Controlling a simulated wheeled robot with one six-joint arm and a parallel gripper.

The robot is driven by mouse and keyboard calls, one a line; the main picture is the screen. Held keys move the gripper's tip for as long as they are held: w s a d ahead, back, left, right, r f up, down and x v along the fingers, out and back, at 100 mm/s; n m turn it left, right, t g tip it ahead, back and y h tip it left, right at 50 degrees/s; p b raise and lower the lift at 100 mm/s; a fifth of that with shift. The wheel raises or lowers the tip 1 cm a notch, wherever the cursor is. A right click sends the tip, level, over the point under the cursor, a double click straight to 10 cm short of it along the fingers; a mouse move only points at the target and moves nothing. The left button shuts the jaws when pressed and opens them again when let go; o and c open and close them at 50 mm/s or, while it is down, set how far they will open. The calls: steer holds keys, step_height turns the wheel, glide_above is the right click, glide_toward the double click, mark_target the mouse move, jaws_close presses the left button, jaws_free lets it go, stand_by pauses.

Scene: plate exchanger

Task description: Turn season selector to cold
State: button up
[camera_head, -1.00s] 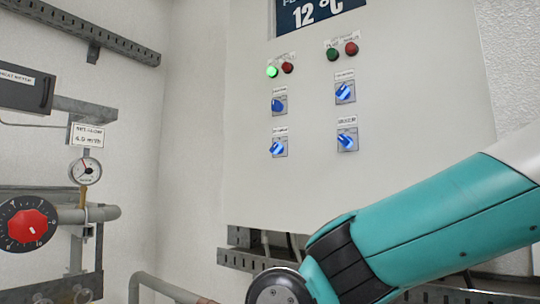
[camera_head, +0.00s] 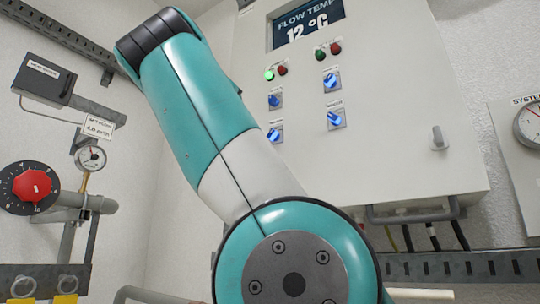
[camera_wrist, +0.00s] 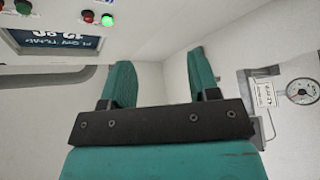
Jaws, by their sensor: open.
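The white control panel (camera_head: 390,120) carries several blue rotary selectors in two columns: upper left (camera_head: 275,99), upper right (camera_head: 331,81), lower left (camera_head: 275,133) and lower right (camera_head: 335,119). Their labels are too small to read, so I cannot tell which is the season selector. My gripper (camera_wrist: 160,85) is open and empty in the wrist view, its two teal fingers apart and touching nothing. The wrist view is turned over, with the panel at its upper left and no selector visible. In the head view my gripper is not seen.
A display (camera_head: 305,24) reads "FLOW TEMP 12 °C" above green (camera_head: 269,75) and red lamps. At the left are a red dial (camera_head: 32,186), a gauge (camera_head: 91,157) and pipes. Another gauge (camera_head: 530,124) hangs beyond.

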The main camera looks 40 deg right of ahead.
steer(key=s+d+f+m+g+h, duration=0.2)
steer(key=s+d+f+g, duration=0.1)
steer(key=s+f+g, duration=0.1)
steer(key=p, duration=0.5)
glide_toward(271, 134)
steer(key=p+x, duration=0.2)
steer(key=p, duration=0.5)
steer(key=r+p+x, duration=0.1)
steer(key=p+x, duration=0.1)
steer(key=p, duration=0.5)
steer(key=shift+w+d+r+p, duration=0.15)
steer(key=shift+d+p, duration=0.1)
steer(key=shift+p, duration=0.15)
steer(key=shift+w+d+p, duration=0.45)
steer(key=shift+d+p, duration=0.15)
steer(key=shift+p, duration=0.6)
steer(key=shift+f+p+x, duration=0.15)
steer(key=shift+p+x, duration=0.1)
steer(key=shift+x, duration=0.5)
steer(key=shift+f+p+x, duration=0.2)
steer(key=shift+x, duration=0.55)
